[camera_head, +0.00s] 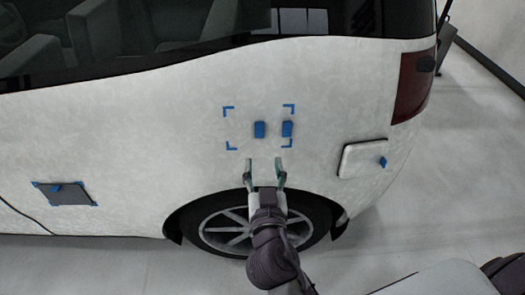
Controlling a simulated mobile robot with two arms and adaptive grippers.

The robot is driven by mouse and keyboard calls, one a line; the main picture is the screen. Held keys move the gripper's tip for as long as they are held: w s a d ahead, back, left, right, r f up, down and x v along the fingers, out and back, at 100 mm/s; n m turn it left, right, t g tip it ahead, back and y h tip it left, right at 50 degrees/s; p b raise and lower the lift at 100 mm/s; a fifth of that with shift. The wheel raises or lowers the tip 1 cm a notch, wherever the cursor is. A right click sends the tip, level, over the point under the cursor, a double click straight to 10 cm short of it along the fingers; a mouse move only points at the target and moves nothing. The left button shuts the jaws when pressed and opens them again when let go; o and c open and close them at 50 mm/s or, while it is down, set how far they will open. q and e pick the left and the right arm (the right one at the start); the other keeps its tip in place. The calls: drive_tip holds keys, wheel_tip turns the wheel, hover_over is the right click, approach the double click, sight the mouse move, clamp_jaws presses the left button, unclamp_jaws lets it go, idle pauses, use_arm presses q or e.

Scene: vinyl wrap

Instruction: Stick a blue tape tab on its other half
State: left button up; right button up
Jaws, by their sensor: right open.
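Two small blue tape tabs, a left one (260,129) and a right one (287,129), stand out side by side on the white car's side panel (150,130), with a narrow gap between them. Blue corner marks (229,111) frame the area around them; the right tab is near the frame's right side. My right gripper (265,166) is open, its two fingers pointing up, just below the left tab. It looks empty in front of the panel; its exact distance from the surface is unclear. My left gripper is not in view.
The rear wheel (230,225) is behind my right gripper. A raised white flap (360,158) with a blue tab (382,162) is at the right. A grey patch (72,195) with blue corners and a tab (56,188) is at the lower left. The panel between is clear.

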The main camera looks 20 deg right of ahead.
sight(259, 128)
use_arm(q)
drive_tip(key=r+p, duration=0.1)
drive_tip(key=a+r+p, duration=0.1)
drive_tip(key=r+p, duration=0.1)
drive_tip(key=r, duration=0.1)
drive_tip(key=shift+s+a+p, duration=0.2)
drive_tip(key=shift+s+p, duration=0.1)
drive_tip(key=shift+p, duration=0.1)
use_arm(e)
drive_tip(key=x, duration=1.3)
drive_tip(key=shift+w, duration=0.15)
clamp_jaws()
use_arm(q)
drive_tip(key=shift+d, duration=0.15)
use_arm(e)
drive_tip(key=shift+a, duration=0.1)
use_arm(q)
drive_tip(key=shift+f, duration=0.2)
use_arm(e)
drive_tip(key=shift+s+a, duration=0.15)
drive_tip(key=shift+s, duration=0.55)
use_arm(q)
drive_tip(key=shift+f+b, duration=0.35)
drive_tip(key=shift+b, duration=0.15)
use_arm(e)
drive_tip(key=r+v, duration=0.1)
drive_tip(key=v, duration=0.5)
drive_tip(key=shift+s+r, duration=0.3)
drive_tip(key=shift+s, duration=0.05)
